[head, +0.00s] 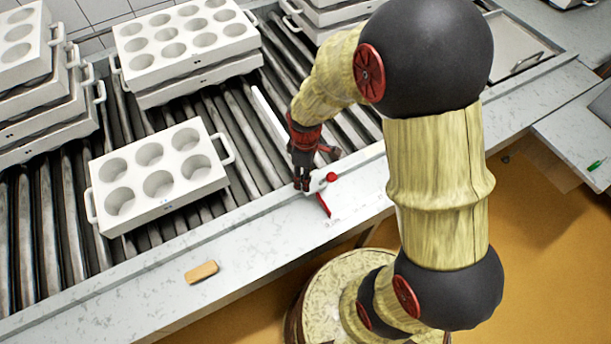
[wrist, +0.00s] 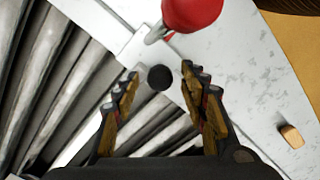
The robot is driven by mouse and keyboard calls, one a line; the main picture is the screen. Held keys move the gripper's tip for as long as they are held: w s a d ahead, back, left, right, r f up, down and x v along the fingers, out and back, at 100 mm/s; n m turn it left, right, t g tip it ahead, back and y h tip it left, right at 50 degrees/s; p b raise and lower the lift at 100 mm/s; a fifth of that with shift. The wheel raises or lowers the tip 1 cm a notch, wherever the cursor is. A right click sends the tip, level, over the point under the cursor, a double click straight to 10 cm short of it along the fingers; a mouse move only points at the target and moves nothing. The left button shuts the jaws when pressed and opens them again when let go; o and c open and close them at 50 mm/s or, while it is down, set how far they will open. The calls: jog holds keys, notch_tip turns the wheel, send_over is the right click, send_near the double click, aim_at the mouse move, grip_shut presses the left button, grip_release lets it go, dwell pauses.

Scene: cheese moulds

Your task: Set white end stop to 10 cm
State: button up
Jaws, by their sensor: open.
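The white end stop (head: 269,114) is a long thin bar lying across the rollers, partly hidden by my arm in the head view. The red knob is large at the top of the wrist view (wrist: 192,12). My gripper (wrist: 158,72) is open, its fingers on either side of a dark round knob (wrist: 160,78). I cannot tell whether they touch it. Scale figures are too small to read.
A white mould block (head: 160,210) with several round wells sits on the rollers at left. Stacked moulds (head: 190,40) stand behind it. A tan block (head: 202,272) lies on the pale rail (head: 250,235). A tray (head: 515,50) lies on the right.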

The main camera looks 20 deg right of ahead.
jog(key=shift+c, duration=1.1)
grip_shut()
